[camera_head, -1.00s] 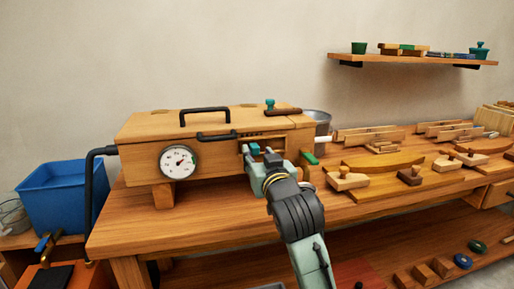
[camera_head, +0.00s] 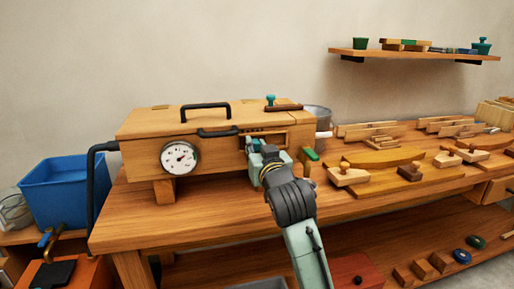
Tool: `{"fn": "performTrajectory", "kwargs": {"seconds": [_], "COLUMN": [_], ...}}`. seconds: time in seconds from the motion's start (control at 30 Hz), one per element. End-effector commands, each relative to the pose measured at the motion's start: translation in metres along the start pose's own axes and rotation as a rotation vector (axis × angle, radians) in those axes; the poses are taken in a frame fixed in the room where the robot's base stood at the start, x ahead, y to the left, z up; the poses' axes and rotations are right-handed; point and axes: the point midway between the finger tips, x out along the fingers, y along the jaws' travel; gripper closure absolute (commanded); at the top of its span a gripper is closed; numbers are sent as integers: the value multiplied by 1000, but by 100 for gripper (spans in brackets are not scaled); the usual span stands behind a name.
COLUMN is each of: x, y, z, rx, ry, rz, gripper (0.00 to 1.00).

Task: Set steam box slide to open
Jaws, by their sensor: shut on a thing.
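The steam box (camera_head: 222,154) is a long wooden box on the workbench, with black handles and a round white gauge (camera_head: 179,158) on its front. Its slide (camera_head: 256,146) is a small teal piece in a slot near the right end of the front face. My gripper (camera_head: 256,151) is at this slot, shut on the slide. The fingers and wrist hide part of the slide and the slot's lower edge. The slot (camera_head: 276,140) shows open to the right of the slide.
A green-tipped lever (camera_head: 311,154) stands just right of my gripper. Wooden planes and curved pieces (camera_head: 383,158) lie on the workbench (camera_head: 215,200) to the right. A blue bin (camera_head: 65,190) is at left. The front of the bench is clear.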

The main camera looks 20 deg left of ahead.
Motion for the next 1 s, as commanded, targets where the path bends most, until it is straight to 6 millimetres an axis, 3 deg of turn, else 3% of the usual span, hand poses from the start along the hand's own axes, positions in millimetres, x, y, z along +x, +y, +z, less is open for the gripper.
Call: {"fn": "performTrajectory", "kwargs": {"seconds": [0.13,0.67,1.0], "x": [0,0,0], "y": [0,1,51], "z": [0,0,0], "rx": [0,0,1], "ry": [0,0,0], "rz": [0,0,2], "gripper": [100,100,100]}}
